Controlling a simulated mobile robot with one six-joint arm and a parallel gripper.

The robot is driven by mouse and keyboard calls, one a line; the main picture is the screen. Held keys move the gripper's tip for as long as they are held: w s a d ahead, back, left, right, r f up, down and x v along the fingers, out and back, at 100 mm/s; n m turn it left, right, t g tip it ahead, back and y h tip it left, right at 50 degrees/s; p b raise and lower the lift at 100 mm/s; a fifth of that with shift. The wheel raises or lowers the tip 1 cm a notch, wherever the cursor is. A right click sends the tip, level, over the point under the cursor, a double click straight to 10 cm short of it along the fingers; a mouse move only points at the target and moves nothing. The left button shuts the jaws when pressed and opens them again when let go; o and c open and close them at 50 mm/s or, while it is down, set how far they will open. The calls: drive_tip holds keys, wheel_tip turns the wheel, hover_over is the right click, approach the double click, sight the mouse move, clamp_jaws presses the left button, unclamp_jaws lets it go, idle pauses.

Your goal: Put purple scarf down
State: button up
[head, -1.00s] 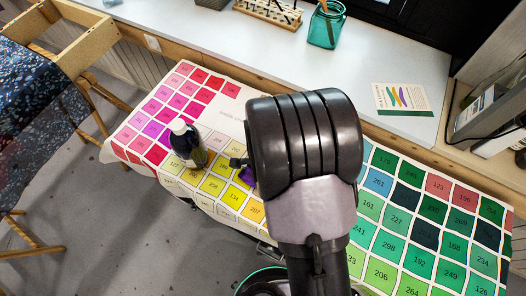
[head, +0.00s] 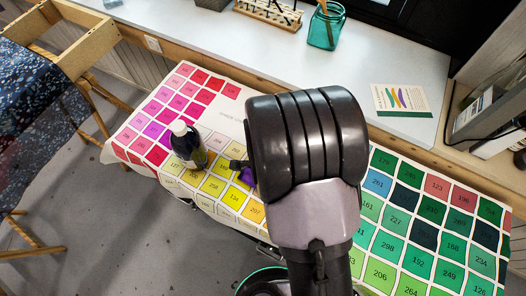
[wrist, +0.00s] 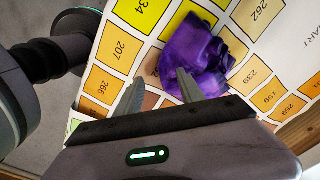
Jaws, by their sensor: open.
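The purple scarf (wrist: 196,55) lies crumpled in a small heap on the colour chart cloth (wrist: 275,50) in the wrist view. In the head view only a small bit of the purple scarf (head: 247,176) shows beside my arm, which hides the rest. My gripper (wrist: 156,85) is open in the wrist view. Its right fingertip is close to the scarf's lower edge; I cannot tell whether they touch. The left fingertip is apart from the scarf. Nothing is held between the fingers.
A dark bottle with a white cap (head: 187,146) stands on the chart left of my arm. Behind are a white counter (head: 205,43), a teal jar (head: 326,27) and a card (head: 401,99). A wooden frame (head: 62,40) with dark cloth stands at left.

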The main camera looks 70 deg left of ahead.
drive_tip(key=d+r+p, duration=0.3)
drive_tip(key=r+p, duration=0.1)
drive_tip(key=r, duration=0.4)
drive_tip(key=shift+s+d+r, duration=0.3)
drive_tip(key=shift+r, duration=0.1)
drive_tip(key=shift+a+f, duration=0.1)
drive_tip(key=shift+f, duration=0.05)
drive_tip(key=c, duration=0.3)
drive_tip(key=a, duration=0.1)
drive_tip(key=a+f, duration=0.1)
drive_tip(key=shift+s+a+f, duration=0.1)
drive_tip(key=shift+s+a, duration=0.1)
drive_tip(key=shift+a, duration=0.2)
clamp_jaws()
drive_tip(key=a+f, duration=0.1)
drive_tip(key=a, duration=0.1)
drive_tip(key=a+f, duration=0.4)
drive_tip(key=shift+s+a, duration=0.2)
drive_tip(key=shift+s, duration=0.2)
drive_tip(key=shift+f, duration=0.1)
